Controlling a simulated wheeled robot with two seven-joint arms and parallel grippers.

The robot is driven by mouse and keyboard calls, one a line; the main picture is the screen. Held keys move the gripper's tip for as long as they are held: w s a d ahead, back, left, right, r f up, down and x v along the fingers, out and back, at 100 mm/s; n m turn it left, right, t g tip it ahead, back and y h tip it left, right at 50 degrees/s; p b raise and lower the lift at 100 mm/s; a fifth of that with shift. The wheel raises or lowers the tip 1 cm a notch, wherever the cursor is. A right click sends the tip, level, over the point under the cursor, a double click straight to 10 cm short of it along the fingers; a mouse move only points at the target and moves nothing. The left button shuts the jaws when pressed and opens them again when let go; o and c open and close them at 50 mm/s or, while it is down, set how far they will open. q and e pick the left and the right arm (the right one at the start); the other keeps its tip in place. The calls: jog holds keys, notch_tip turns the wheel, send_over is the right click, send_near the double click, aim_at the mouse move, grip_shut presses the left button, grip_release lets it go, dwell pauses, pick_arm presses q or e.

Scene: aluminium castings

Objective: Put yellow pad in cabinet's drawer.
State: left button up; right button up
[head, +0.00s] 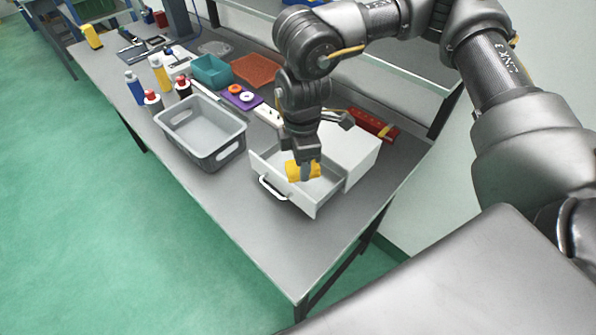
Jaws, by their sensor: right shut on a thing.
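The yellow pad (293,170) is in the jaws of my right gripper (305,172), which points down and is shut on it. The white cabinet (352,152) stands on the grey bench near its right end. Its drawer (318,195) is pulled out toward the front left and has a pale bar handle (270,188). The pad is over the open drawer. I cannot tell whether it touches the drawer floor. The gripper hides part of the pad and of the drawer. My left gripper is not in view.
A grey crate (202,158) stands left of the drawer. A red tool (373,124) lies behind the cabinet. The bench front (285,245) is clear.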

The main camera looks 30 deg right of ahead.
jog(key=n, duration=0.2)
jog(key=s+a+n, duration=0.1)
jog(key=n, duration=0.2)
jog(key=a+r+n, duration=0.1)
jog(key=n, duration=0.2)
jog(key=shift+s, duration=0.25)
jog(key=s+a+r+n, duration=0.2)
jog(key=s+a+n, duration=0.1)
jog(key=n, duration=1.3)
jog(key=w+d+f+p, duration=0.1)
jog(key=w+d+f, duration=0.1)
jog(key=w+f, duration=0.1)
jog(key=w+d+f+p, duration=0.2)
jog(key=w+d+f, duration=0.1)
jog(key=w, duration=0.1)
jog(key=w+d+f+p, duration=0.1)
jog(key=w+d+f, duration=0.2)
jog(key=shift+w+d+p, duration=0.15)
jog(key=shift+w+p, duration=0.05)
jog(key=shift+p, duration=0.1)
jog(key=shift+w+d+f, duration=0.2)
jog(key=shift+f, duration=0.1)
jog(key=shift+w+d+f, duration=0.1)
jog(key=shift+w+f, duration=0.1)
jog(key=shift+f, duration=1.5)
